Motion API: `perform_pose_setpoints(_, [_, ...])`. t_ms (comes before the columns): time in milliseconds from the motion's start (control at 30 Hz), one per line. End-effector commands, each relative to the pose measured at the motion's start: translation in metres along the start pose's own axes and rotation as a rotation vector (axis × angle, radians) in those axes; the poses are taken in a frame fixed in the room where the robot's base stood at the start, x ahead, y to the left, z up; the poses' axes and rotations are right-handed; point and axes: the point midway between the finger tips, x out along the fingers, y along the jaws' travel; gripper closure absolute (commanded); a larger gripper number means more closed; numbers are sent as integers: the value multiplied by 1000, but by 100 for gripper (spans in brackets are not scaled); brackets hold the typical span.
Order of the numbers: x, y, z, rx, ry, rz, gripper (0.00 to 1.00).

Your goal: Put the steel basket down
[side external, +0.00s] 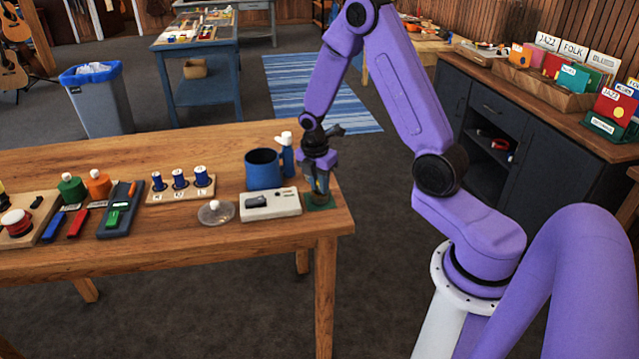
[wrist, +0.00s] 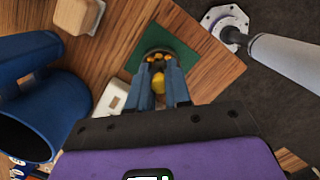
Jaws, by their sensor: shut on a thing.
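The steel basket (wrist: 160,46) shows in the wrist view as a small round container with yellow pieces in it. It is over the green square mat (wrist: 192,54) near the table's corner. My gripper (wrist: 160,92) is shut on the basket, and its fingers hide part of it. In the side view my gripper (side external: 320,186) points down at the table's right end, with the basket (side external: 319,199) low at the green mat (side external: 322,206). I cannot tell whether the basket touches the mat.
A blue mug (side external: 262,170) and a blue bottle with a white top (side external: 287,158) stand left of my gripper. The table's right edge is close to the mat.

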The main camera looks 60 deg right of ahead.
Motion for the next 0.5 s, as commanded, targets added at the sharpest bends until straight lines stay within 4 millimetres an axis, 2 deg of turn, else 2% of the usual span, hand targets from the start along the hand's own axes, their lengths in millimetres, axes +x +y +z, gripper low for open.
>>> perform_pose_setpoints(433, [5, 0, -1, -1, 1, 1, 100])
perform_pose_setpoints(467, [5, 0, -1, 0, 1, 1, 75])
perform_pose_setpoints(500, [5, 0, -1, 0, 0, 1, 62])
